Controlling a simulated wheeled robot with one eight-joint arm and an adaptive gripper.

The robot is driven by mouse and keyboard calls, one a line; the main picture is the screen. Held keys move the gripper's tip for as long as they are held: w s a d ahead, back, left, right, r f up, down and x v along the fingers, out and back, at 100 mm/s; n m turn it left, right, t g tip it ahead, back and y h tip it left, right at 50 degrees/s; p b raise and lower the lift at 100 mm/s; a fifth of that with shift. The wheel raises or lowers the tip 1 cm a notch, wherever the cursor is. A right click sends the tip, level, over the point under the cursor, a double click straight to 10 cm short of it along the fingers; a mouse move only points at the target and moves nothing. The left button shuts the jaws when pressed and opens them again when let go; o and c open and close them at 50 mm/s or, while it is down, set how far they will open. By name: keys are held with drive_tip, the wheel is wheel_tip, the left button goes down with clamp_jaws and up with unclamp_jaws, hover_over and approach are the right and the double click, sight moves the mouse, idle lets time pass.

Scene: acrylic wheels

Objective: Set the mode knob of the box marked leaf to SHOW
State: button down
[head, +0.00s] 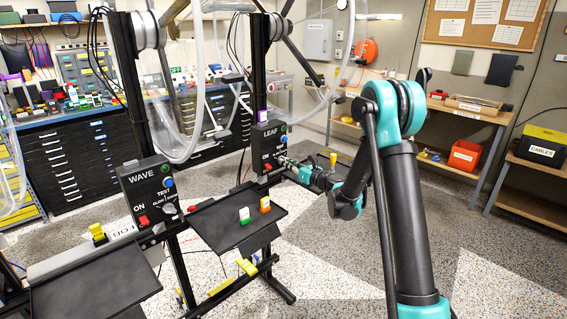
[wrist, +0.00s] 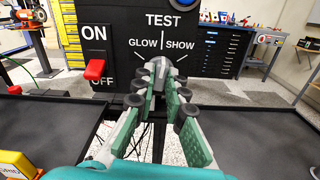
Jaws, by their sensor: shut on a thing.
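The black box marked LEAF (head: 268,140) stands on its post in the middle of the head view. My gripper (head: 285,163) is at the lower right of its front face. In the wrist view, the green-padded fingers of my gripper (wrist: 163,86) are shut on the grey mode knob (wrist: 160,66), below the printed words GLOW and SHOW. The knob sits below the line between the two words. The fingers partly cover it, so I cannot tell exactly where it points. The red ON/OFF switch (wrist: 95,69) is left of the knob. The blue TEST button is only partly visible above.
A second box marked WAVE (head: 148,185) stands at the left, with its own knob and red switch. A black tray (head: 213,232) holding small coloured blocks is between the boxes. In the wrist view, dark trays flank my fingers, with a yellow block (wrist: 15,165) at lower left.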

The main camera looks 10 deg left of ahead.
drive_tip(key=m, duration=0.4)
drive_tip(key=shift+m, duration=0.3)
drive_tip(key=m, duration=0.4)
drive_tip(key=shift+m, duration=0.3)
drive_tip(key=shift+m, duration=0.3)
drive_tip(key=c, duration=1.4)
unclamp_jaws()
drive_tip(key=shift+c, duration=0.2)
drive_tip(key=shift+s+d, duration=0.1)
